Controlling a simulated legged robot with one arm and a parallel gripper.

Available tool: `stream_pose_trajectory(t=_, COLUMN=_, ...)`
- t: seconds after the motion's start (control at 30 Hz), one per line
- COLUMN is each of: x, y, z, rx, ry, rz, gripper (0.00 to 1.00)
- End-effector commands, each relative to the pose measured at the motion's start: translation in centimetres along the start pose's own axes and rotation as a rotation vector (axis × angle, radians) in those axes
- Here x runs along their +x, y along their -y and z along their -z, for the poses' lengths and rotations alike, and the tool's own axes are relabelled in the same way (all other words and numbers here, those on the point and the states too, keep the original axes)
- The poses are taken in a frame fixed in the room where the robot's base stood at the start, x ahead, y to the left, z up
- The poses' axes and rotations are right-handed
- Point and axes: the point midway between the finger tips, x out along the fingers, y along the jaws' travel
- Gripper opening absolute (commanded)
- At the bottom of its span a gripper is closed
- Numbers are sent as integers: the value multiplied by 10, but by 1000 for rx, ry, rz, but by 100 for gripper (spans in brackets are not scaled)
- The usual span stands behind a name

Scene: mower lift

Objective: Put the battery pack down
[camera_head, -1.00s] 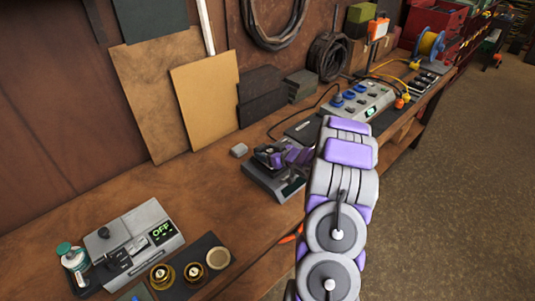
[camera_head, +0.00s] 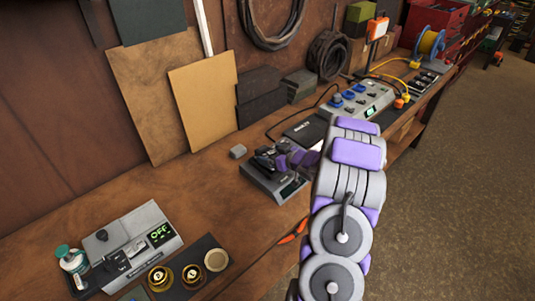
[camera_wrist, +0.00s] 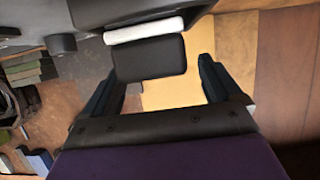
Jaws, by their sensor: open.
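A dark block that looks like the battery pack (camera_wrist: 149,60) shows in the wrist view, with a white strip along its upper edge, against a grey body. In the head view a dark shape, probably the same pack, is at the grey charger-like device (camera_head: 262,181) on the bench; my gripper partly hides it. My gripper (camera_wrist: 162,74) is open, its two dark fingers on either side of the block in the picture, with gaps visible. In the head view my gripper (camera_head: 284,158) is just above and right of that device. I cannot tell exactly how the pack sits.
A grey box with an OFF display (camera_head: 140,240) and a dark mat (camera_head: 212,243) with round pieces are at the front left. A panel with blue connectors (camera_head: 360,101) stands behind my arm. A small grey block (camera_head: 238,151) is left of the device. Boards lean on the wall.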

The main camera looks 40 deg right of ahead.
Motion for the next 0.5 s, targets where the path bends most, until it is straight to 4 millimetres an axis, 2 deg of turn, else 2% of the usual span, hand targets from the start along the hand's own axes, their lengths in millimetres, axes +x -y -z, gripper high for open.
stream_pose_trajectory(t=0.03, x=-13, y=-2, z=2, rx=1, ry=1, rz=-3, gripper=91)
stream_pose_trajectory(t=0.2, x=-50, y=0, z=2, rx=1, ry=3, rz=-7, gripper=91)
stream_pose_trajectory(t=0.33, x=-72, y=2, z=4, rx=-4, ry=1, rz=-5, gripper=91)
stream_pose_trajectory(t=0.5, x=-90, y=1, z=2, rx=-2, ry=2, rz=-3, gripper=91)
